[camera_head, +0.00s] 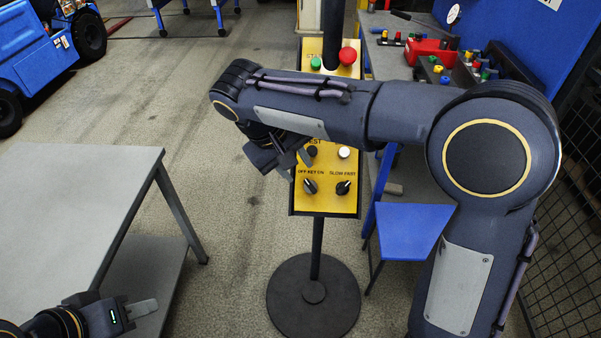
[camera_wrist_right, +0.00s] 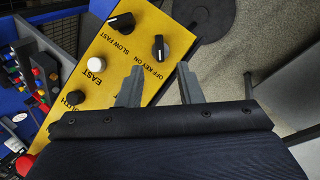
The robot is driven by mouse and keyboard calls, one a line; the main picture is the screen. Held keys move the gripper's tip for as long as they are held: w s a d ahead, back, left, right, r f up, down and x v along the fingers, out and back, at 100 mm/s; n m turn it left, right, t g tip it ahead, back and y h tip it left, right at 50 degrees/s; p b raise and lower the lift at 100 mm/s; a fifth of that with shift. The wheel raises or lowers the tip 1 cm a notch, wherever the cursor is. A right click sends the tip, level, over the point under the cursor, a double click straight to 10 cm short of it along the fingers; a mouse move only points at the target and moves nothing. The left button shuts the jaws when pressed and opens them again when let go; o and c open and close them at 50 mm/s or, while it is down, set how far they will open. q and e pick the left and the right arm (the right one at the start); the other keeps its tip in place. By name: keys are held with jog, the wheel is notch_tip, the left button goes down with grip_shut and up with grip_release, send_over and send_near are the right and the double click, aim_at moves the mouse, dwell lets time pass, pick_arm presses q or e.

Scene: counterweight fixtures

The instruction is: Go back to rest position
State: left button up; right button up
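A yellow control panel (camera_head: 327,204) stands upright on a black post with a round base. It carries a green button (camera_head: 315,62), a red button (camera_head: 349,56), a white button (camera_head: 344,152) and two black knobs, the left one (camera_head: 310,187) marked OFF KEY ON and the right one (camera_head: 343,187) SLOW FAST. My right arm crosses in front of the panel. My right gripper (camera_head: 295,163) is at its left edge. In the right wrist view its fingers (camera_wrist_right: 158,86) are apart and empty, beside the panel (camera_wrist_right: 85,92). My left gripper (camera_head: 143,308) is low at left, its opening unclear.
A grey table (camera_head: 75,190) stands at left, near my left gripper. A workbench with a red box (camera_head: 428,50) and coloured parts is at right behind my right arm, beside a mesh fence (camera_head: 570,240). A blue vehicle (camera_head: 40,60) is at far left. Floor between table and panel is clear.

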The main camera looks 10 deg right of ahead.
jog(key=shift+r, duration=0.1)
dwell(0.4)
jog(key=s+d+f+m+y, duration=0.1)
jog(key=s+d+m+y, duration=0.1)
jog(key=s+d+y, duration=0.55)
jog(key=s+d+f+m+t, duration=0.1)
jog(key=s+d+f+t, duration=0.1)
jog(key=s, duration=0.5)
jog(key=s+d+f+m+t+b, duration=0.1)
jog(key=s+d+f+m+t, duration=0.1)
jog(key=s, duration=0.4)
jog(key=shift+s+f+y, duration=0.35)
jog(key=shift+f+y, duration=0.1)
jog(key=shift+f, duration=0.2)
